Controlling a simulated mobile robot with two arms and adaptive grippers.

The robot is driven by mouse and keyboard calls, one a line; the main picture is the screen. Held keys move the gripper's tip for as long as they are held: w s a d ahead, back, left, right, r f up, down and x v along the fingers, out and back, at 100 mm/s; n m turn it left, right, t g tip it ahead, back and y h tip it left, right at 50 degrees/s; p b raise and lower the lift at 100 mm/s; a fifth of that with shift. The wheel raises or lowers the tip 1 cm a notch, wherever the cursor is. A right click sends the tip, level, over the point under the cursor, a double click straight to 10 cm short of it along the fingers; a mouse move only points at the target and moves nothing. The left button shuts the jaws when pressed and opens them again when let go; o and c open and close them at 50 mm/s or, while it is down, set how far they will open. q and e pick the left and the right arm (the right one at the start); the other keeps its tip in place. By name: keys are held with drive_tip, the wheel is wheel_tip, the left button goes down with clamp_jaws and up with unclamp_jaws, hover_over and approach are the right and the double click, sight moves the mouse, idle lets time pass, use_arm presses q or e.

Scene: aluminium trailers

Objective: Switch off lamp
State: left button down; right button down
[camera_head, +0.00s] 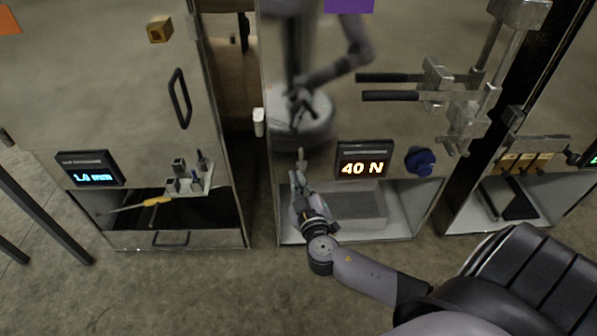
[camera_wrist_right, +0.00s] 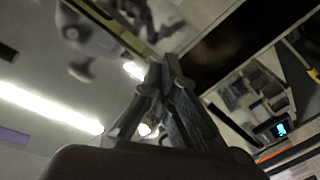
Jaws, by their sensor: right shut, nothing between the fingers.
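No part is plainly recognisable as the lamp. A small white fitting (camera_head: 259,122) sits at the left edge of the middle trailer's front; I cannot tell whether it is the lamp or its switch. My right gripper (camera_head: 300,158) is in front of the middle trailer's panel, lower and to the right of the white fitting, pointing up in the picture. It is shut and empty and apart from the fitting. In the right wrist view its fingers (camera_wrist_right: 166,66) meet at the tips. My left gripper is not in view.
The shiny middle panel (camera_head: 285,60) mirrors my arm. A "40 N" display (camera_head: 363,159), a blue knob (camera_head: 421,161) and clamps (camera_head: 440,85) are to the right. A left cabinet (camera_head: 110,50) has a black handle (camera_head: 180,98) and a tool shelf. A dark gap lies between the cabinets.

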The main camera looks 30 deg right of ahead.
hover_over(302, 168)
drive_tip(key=w+a, duration=0.1)
drive_tip(key=a, duration=0.2)
drive_tip(key=shift+w+f+b, duration=0.1)
drive_tip(key=shift+f+b, duration=0.1)
drive_tip(key=shift+b, duration=0.1)
drive_tip(key=shift+s+d+f, duration=0.2)
drive_tip(key=shift+s+f, duration=0.2)
drive_tip(key=shift+f, duration=0.2)
drive_tip(key=shift+s+d+f, duration=0.2)
drive_tip(key=shift+s+f, duration=0.15)
drive_tip(key=shift+f, duration=0.2)
drive_tip(key=shift+s+d+f+b, duration=0.25)
drive_tip(key=shift+s+f+b, duration=0.15)
drive_tip(key=shift+f, duration=0.1)
